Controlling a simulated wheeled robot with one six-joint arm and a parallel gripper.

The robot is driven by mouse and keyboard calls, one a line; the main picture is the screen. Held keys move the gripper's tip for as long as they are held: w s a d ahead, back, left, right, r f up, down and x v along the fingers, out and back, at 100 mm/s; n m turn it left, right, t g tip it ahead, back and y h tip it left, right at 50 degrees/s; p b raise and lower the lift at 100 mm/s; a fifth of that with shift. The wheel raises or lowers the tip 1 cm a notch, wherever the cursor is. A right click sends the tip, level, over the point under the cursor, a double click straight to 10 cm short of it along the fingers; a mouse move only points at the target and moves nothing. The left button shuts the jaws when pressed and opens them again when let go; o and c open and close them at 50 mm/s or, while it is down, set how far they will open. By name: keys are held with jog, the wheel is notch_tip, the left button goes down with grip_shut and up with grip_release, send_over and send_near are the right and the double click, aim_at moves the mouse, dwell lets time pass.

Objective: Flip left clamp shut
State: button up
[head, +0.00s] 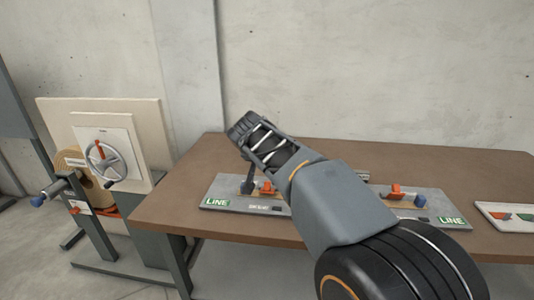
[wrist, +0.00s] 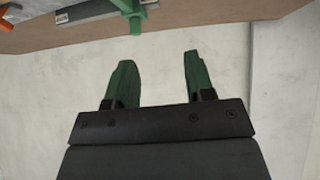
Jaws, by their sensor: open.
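In the head view the left clamp (head: 267,187) shows an orange-red part on a grey base plate (head: 235,190) with a green LINE label. A dark lever-like piece (head: 248,180) rises beside it, below my arm's end; I cannot tell whether it joins the clamp. The right clamp (head: 396,191), orange-red with a blue knob, stands right of my arm. My arm hides the middle between them. In the wrist view my gripper (wrist: 156,78) has two green fingers apart, with nothing between them. A green piece (wrist: 130,9) beside a grey plate edge lies beyond the fingertips.
The brown table (head: 180,195) carries the clamps, its front left corner bare. A tray with coloured pieces (head: 507,217) is at the right edge. A winder with a handwheel (head: 105,160) stands left of the table. A concrete wall (head: 380,70) is behind.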

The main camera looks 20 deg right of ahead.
aim_at(268, 186)
jog(key=w+d+f+g+y+p, duration=0.1)
jog(key=w+f+p, duration=0.1)
jog(key=f+p, duration=0.2)
jog(key=w+d+f+g+y+p, duration=0.1)
jog(key=w+f+p, duration=0.1)
jog(key=f, duration=0.3)
jog(key=w+f+g+y+p, duration=0.1)
jog(key=w+f+p, duration=0.1)
jog(key=f+p, duration=0.2)
jog(key=shift+w+d+f+n+y+p, duration=0.15)
jog(key=shift+w+d+n+y+p, duration=0.25)
jog(key=shift+p, duration=0.45)
